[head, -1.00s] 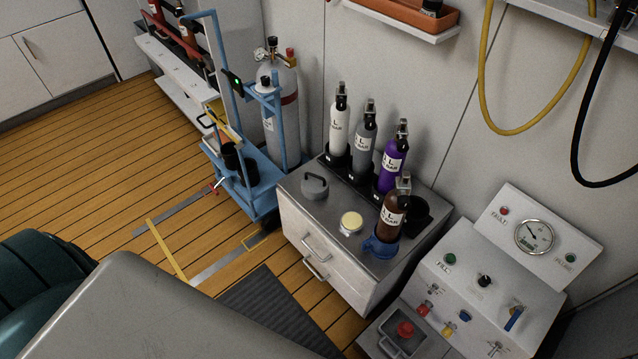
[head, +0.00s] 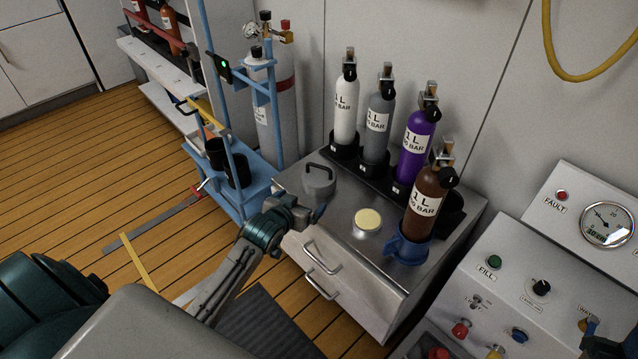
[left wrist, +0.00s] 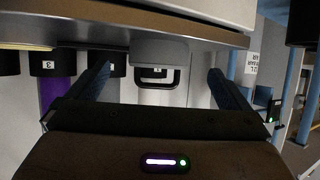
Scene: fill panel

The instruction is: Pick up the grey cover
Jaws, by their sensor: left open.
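The grey cover (head: 319,183), a round lid with a dark arched handle, sits on the left part of the metal cabinet top (head: 345,250). My left gripper (head: 308,210) is at the cabinet's left front edge, just in front of the cover, and partly overlaps its lower side in the head view. In the left wrist view, the open fingers (left wrist: 160,85) are spread wide, with the cover (left wrist: 160,50) and its handle between them in the picture. Nothing is held. The gap between fingers and cover is hard to judge.
A cream-topped round tin (head: 368,221) stands right of the cover. A brown bottle (head: 426,200) stands in a blue holder. White, grey and purple bottles (head: 415,145) stand in a black rack behind. A blue trolley (head: 235,190) is to the left.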

